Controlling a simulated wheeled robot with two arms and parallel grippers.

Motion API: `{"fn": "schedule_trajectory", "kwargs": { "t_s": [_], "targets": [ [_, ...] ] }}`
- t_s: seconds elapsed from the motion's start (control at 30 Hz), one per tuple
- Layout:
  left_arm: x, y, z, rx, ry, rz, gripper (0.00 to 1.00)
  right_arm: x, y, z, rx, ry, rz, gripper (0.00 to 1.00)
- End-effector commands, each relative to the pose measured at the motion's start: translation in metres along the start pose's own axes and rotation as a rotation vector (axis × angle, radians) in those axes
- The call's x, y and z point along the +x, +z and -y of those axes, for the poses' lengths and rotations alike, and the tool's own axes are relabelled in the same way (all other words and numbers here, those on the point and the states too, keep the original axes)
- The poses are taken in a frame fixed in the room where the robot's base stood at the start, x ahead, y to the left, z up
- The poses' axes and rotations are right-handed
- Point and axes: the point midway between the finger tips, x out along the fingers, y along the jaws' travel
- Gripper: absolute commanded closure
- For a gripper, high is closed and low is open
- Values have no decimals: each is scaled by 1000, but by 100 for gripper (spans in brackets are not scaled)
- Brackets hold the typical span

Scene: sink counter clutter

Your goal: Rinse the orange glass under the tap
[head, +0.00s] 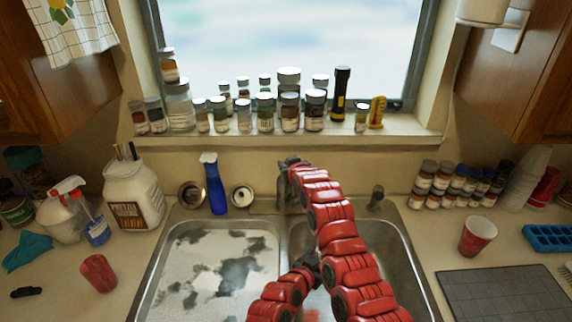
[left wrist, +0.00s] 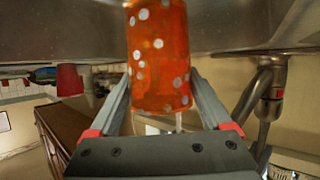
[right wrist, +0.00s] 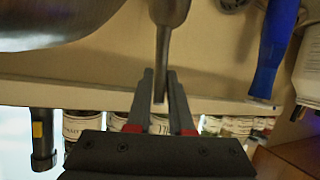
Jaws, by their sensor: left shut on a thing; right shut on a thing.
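The orange glass with pale dots (left wrist: 158,60) is between the fingers of my left gripper (left wrist: 160,92), which is shut on it. In the head view my left arm reaches over the sink, and the glass is mostly hidden there. My right gripper (right wrist: 160,82) is shut on a thin metal lever of the tap (right wrist: 163,40). In the head view my right gripper (head: 291,166) is at the tap behind the sink, and my arm covers most of the tap. I cannot tell whether water is running.
The left sink basin (head: 175,255) has a patchy grey and white surface. Jars line the windowsill (head: 400,128). A red cup (head: 98,273) is on the left counter, another (head: 478,236) on the right beside a dark mat (head: 500,295).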

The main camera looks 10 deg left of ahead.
Motion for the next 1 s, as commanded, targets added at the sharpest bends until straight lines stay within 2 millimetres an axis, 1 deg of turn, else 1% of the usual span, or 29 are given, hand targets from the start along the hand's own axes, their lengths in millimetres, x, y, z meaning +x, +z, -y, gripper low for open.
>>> {"fn": "schedule_trajectory", "kwargs": {
  "t_s": [0.43, 0.7, 0.8, 1.0],
  "targets": [
    [0, 0, 0, 0, 0, -1, 95, 0, 1, 0, 0, 1, -8, 100],
    [0, -1, 0, 0, 0, -1, 95, -6, 12, 4, -12, 17, -129, 100],
    [0, -1, 0, 0, 0, -1, 95, -9, 13, 4, -19, 25, -173, 100],
    [0, -1, 0, 0, 0, -1, 95, -10, 13, 3, -24, 31, -194, 100]
  ]
}}
